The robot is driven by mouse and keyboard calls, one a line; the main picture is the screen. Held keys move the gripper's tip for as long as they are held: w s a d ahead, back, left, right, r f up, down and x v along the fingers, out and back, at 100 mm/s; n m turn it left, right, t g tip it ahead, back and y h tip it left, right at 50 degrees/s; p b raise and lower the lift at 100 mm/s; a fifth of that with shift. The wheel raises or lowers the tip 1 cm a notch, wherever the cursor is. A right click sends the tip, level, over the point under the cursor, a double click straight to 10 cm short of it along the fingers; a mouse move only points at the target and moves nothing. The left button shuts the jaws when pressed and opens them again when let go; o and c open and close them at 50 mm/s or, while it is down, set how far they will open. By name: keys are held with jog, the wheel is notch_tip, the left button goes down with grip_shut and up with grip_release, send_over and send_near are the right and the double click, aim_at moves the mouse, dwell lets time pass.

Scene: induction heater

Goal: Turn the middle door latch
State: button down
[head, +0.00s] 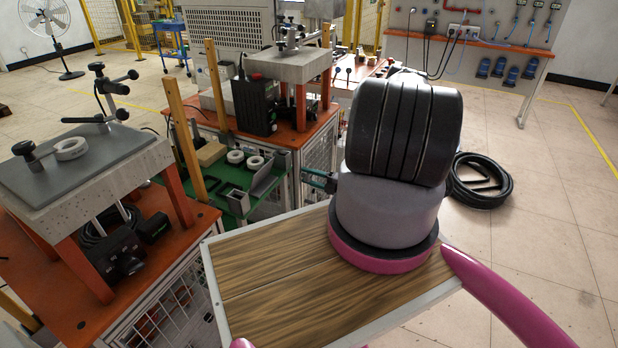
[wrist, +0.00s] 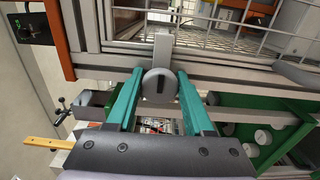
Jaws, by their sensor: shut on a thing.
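In the wrist view, a grey round door latch (wrist: 159,84) with a dark upright slot sits below a grey bracket on the metal cabinet frame. The teal fingers of my gripper (wrist: 160,74) stand on its left and right sides and are shut on it. The slot looks about vertical in this view. In the head view, part of my gripper (head: 319,180) shows beside the cabinet, left of my arm. The latch itself is hidden in the head view.
A wire-mesh door (wrist: 215,22) lies by the latch. A green tray (head: 240,203) with white rings stands beside the orange-topped cabinet (head: 305,130). Another orange bench (head: 35,275) is at the left. Coiled black hose (head: 483,185) lies on the open floor at right.

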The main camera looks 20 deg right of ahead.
jog(key=shift+c, duration=1.6)
grip_release()
jog(key=shift+s+d, duration=0.1)
jog(key=v, duration=1)
jog(key=shift+s+d, duration=0.2)
jog(key=shift+s, duration=0.05)
